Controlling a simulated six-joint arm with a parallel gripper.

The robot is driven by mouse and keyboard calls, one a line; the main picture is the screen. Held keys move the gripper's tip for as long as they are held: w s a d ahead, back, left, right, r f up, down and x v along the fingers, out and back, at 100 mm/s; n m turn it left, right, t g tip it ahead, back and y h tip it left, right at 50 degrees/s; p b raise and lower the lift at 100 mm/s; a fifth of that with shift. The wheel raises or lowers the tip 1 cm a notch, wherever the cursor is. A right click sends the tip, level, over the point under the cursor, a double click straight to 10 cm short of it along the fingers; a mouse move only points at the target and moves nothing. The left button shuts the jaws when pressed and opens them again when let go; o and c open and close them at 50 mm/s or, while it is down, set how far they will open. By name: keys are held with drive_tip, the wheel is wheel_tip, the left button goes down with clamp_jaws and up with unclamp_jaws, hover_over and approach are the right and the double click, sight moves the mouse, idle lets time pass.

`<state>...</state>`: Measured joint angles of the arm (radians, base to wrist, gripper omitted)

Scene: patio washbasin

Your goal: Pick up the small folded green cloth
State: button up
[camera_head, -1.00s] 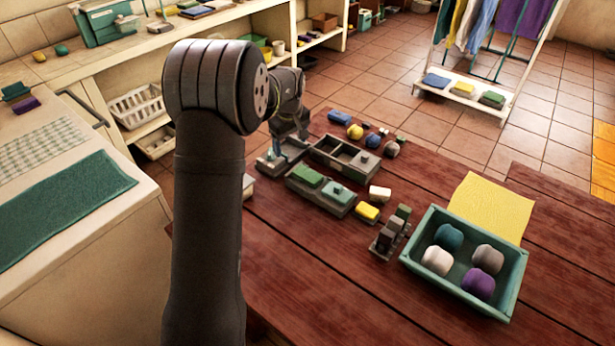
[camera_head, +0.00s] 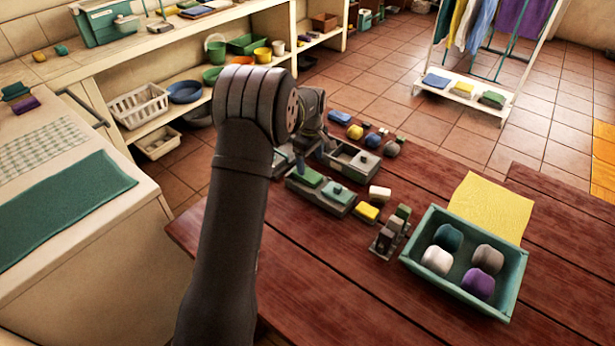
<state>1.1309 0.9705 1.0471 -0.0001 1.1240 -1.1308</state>
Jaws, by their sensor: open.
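A small flat green piece (camera_head: 311,177), which looks like a folded cloth, lies in the left compartment of a grey divided tray (camera_head: 320,203) on the wooden table. A teal lidded piece (camera_head: 338,190) sits in the compartment beside it. My gripper (camera_head: 324,152) is beyond the tray, low over the table's far side, near a second grey tray (camera_head: 352,161). It is open and looks apart from the green piece. My wrist partly hides the gripper, and its fingertips are small and dark.
A yellow block (camera_head: 366,212), a white block (camera_head: 380,193) and a small dark rack (camera_head: 390,234) stand to the right. A teal tray (camera_head: 510,278) holds several rolled cloths, by a yellow cloth (camera_head: 491,207).

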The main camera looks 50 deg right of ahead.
sight(308, 174)
drive_tip(key=shift+w+a+f, duration=0.1)
drive_tip(key=shift+w+f, duration=0.15)
drive_tip(key=shift+f, duration=1.2)
drive_tip(key=shift+w+a+f, duration=0.1)
drive_tip(key=shift+w+f, duration=0.1)
drive_tip(key=shift+f, duration=1.2)
drive_tip(key=c, duration=1.1)
drive_tip(key=shift+o, duration=0.2)
drive_tip(key=shift+r, duration=0.1)
